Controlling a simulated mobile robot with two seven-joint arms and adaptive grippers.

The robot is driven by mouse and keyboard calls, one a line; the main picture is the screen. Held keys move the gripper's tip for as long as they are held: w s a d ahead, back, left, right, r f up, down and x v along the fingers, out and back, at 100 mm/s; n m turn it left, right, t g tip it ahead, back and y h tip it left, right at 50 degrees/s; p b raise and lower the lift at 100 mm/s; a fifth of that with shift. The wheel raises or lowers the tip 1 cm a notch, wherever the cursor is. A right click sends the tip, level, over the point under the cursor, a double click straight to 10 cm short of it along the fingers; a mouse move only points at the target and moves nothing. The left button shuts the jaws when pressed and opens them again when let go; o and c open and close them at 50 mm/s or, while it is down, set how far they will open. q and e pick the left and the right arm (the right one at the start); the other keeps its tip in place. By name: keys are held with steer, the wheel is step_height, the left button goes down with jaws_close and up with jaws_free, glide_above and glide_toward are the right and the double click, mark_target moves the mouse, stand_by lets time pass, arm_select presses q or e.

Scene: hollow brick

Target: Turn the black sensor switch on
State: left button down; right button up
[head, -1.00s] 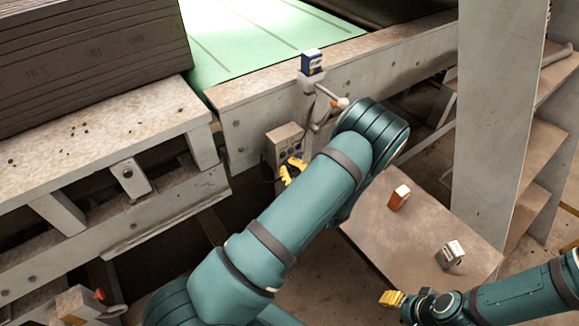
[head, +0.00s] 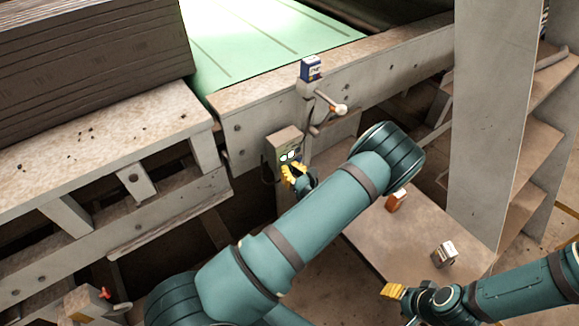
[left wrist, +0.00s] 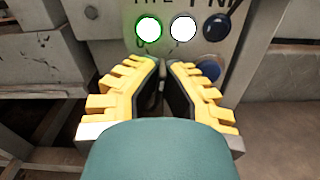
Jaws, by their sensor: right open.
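A grey control box (head: 284,146) is fixed to the side of the machine frame. In the left wrist view its panel (left wrist: 255,12) has two bright white round lights, the left one green-rimmed, and a dark round knob (left wrist: 216,28) at the right. I cannot tell whether this knob is the black sensor switch or how it is set. My left gripper (head: 288,173) is just in front of and below the box; its fingers (left wrist: 162,62) show a narrow, empty gap under the lights, with no clear contact. My right gripper (head: 391,291) is open at the lower right, away from the box.
A lever with a pale knob (head: 341,110) sticks out right of the box. A blue and white box (head: 311,68) stands on the frame above. An orange box (head: 397,200) and a grey box (head: 445,254) are on a low table (head: 370,245). A grey post (head: 492,120) stands at the right.

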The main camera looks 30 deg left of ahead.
arm_select(q)
steer(key=shift+m+p, duration=0.6)
steer(key=shift+m, duration=1.3)
steer(key=c, duration=1.4)
jaws_free()
steer(key=shift+a, duration=0.1)
steer(key=v, duration=1.2)
